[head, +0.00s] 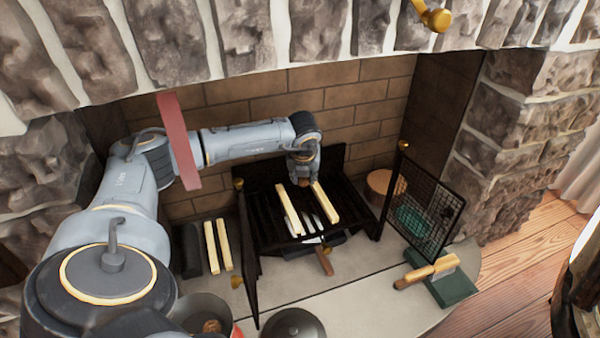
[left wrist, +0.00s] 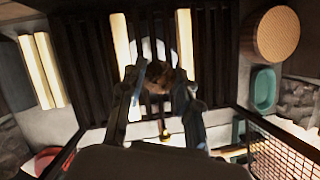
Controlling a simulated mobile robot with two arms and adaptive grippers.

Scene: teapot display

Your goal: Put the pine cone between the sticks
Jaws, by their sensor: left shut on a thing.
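Two pale sticks lie roughly parallel on the black grate (head: 266,222) in the fireplace, the left stick (head: 291,211) and the right stick (head: 326,203). In the left wrist view they show as the left stick (left wrist: 123,42) and right stick (left wrist: 185,42). My left gripper (head: 304,178) is over the grate at the far part of the gap between them. It is shut on the brown pine cone (left wrist: 156,76), whose far side shows between the fingers. Whether the cone touches the grate I cannot tell. My right gripper is not in view.
Two more pale sticks (head: 217,246) lie left of the grate. Open mesh doors (head: 425,205) flank it. A round wooden piece (head: 384,184) and a green bowl (head: 410,217) stand right. A pot (head: 228,308) and a dark lid (head: 293,324) are in front.

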